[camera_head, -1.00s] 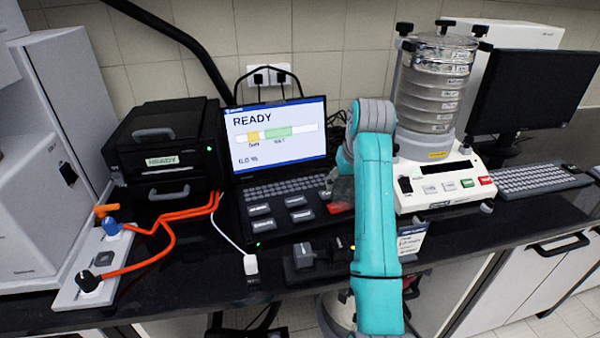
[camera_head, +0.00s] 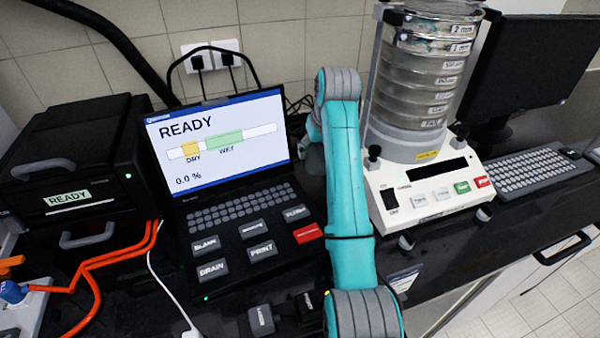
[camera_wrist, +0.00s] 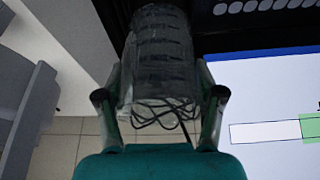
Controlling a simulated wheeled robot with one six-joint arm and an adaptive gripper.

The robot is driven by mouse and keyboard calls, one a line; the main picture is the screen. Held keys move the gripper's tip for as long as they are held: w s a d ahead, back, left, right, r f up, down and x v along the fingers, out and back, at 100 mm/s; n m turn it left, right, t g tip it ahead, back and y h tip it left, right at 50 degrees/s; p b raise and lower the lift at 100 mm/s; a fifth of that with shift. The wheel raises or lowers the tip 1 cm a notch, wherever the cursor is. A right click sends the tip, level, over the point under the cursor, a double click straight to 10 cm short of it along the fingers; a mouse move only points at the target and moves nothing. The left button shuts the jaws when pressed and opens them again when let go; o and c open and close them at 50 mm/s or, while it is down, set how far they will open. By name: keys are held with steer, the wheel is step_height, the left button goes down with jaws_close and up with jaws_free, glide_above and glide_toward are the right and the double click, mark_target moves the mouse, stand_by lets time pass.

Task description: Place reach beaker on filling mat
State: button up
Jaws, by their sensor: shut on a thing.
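A clear, greyish beaker (camera_wrist: 165,50) with dark markings shows at the top middle of the wrist view. My gripper (camera_wrist: 166,78) is shut on it, with one finger on each side. In the head view my teal arm hides the gripper and the beaker. I cannot make out a filling mat in either view.
A laptop-like terminal (camera_head: 217,140) reads READY and 0.0 %; its screen also shows close by in the wrist view (camera_wrist: 265,90). A sieve shaker (camera_head: 440,185) with a sieve stack stands right of my arm. A black printer-like box (camera_head: 70,165) and orange cables (camera_head: 95,265) are at left.

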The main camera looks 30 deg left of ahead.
mark_target(316, 168)
steer(key=shift+f, duration=3.45)
steer(key=shift+f, duration=0.15)
steer(key=o, duration=1.2)
